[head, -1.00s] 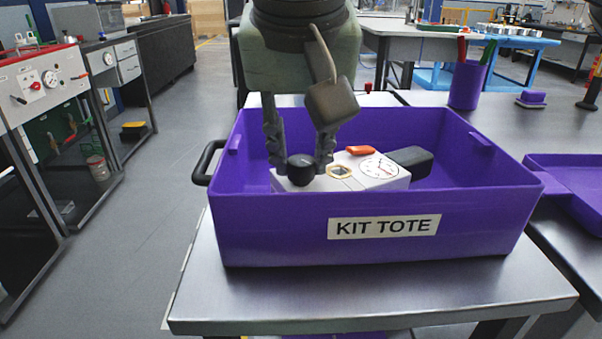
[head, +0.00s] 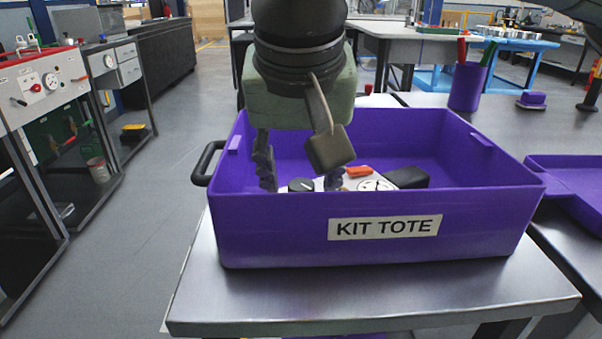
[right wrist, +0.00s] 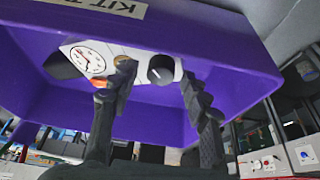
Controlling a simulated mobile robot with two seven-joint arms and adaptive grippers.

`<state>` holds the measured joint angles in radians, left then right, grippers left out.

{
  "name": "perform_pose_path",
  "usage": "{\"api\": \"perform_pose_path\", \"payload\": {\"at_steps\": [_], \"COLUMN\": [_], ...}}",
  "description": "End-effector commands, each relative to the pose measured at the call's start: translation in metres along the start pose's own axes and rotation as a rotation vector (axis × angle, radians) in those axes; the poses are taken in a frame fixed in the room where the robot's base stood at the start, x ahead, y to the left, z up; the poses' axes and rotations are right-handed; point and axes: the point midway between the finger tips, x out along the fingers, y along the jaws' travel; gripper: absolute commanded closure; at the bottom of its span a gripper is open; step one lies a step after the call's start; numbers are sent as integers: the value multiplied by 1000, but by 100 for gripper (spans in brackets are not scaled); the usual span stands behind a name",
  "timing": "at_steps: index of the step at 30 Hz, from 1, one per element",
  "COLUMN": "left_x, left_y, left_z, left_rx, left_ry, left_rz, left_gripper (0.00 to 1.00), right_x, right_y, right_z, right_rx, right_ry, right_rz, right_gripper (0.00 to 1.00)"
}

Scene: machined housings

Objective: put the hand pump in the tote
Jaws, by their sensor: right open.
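The hand pump (head: 376,185) is a white block with a round dial gauge, an orange lever, a black knob and a black end piece. It is inside the purple kit tote (head: 300,230), low behind the front wall, which hides its lower part. My right gripper (head: 300,181) is open above the tote's left half, its fingers on either side of the knob end. In the right wrist view the open fingers (right wrist: 160,80) straddle the black knob, and the pump's gauge (right wrist: 88,60) shows beside them. Contact with the tote floor is hidden. My left gripper is not in view.
The tote stands on a metal table (head: 370,295), with a black handle (head: 206,163) on its left. A purple cup of pens (head: 466,86) and a purple tray (head: 575,185) are at the right. The tote's right half is mostly empty.

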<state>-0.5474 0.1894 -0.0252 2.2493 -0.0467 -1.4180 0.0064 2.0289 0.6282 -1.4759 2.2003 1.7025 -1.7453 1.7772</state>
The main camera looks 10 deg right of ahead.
Motion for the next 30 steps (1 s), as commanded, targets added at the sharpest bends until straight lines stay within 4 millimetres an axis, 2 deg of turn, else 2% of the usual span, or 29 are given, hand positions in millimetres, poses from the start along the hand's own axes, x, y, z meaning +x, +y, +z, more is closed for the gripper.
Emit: {"api": "perform_pose_path", "payload": {"at_steps": [5,15,19,24,30], "left_x": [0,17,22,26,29], "left_y": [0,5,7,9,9], "left_z": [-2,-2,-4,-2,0], "left_rx": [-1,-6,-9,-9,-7], "left_ry": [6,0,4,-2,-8], "left_rz": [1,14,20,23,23], "left_gripper": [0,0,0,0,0], "right_x": [-14,-85,-106,-120,-123], "right_y": [0,-1,-1,0,0], "right_z": [-2,-2,-2,-1,-1], "right_rx": [0,0,0,-1,-1], "right_ry": [3,4,2,0,0], "right_rz": [-1,-1,0,2,1], "right_gripper": [53,53,53,53,53]}}
